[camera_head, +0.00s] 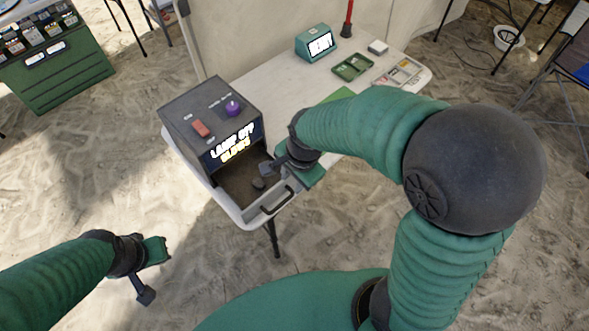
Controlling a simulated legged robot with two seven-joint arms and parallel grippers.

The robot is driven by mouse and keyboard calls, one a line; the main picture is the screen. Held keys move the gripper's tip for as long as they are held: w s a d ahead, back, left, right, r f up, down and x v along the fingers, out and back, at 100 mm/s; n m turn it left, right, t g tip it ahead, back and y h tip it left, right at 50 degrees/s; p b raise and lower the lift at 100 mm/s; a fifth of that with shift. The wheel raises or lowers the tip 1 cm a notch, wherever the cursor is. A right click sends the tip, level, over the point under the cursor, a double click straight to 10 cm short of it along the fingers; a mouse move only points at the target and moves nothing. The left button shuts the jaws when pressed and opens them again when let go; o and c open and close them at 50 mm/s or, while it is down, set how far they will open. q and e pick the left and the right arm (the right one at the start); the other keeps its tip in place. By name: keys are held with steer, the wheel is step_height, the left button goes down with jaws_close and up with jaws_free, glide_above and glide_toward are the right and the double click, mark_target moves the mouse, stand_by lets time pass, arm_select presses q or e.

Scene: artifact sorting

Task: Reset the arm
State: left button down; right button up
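My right arm, green with a black elbow, reaches in from the right. Its gripper (288,175) is over the right side of the open drawer of a dark box (212,112), close to the drawer's handle (277,199). Its fingers look apart, and I see nothing between them. I cannot tell if it touches the drawer. A small dark stone-like lump (258,184) lies in the drawer by the gripper. My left gripper (151,273) is at the lower left, over the sandy ground, with its fingers apart and empty.
The box stands on a white table (290,92); it has a red switch (200,128), a purple knob (233,107) and a lit "LAMP OFF" display. A teal display unit (314,43) and a green tray (352,67) stand farther back. Green crate (62,75) upper left.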

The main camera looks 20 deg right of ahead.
arm_select(q)
steer(key=shift+r, duration=0.3)
arm_select(e)
step_height(320, 180, up, 3)
steer(key=shift+s+d+f, duration=0.1)
steer(key=shift+s+f, duration=0.05)
steer(key=shift+f, duration=0.05)
steer(key=s+d+f+n, duration=0.3)
steer(key=s+n, duration=0.2)
steer(key=n, duration=0.8)
steer(key=shift+d+f+n+t+h, duration=0.3)
steer(key=shift+f+n+h, duration=0.05)
steer(key=shift+n+h, duration=0.05)
steer(key=shift+s, duration=0.1)
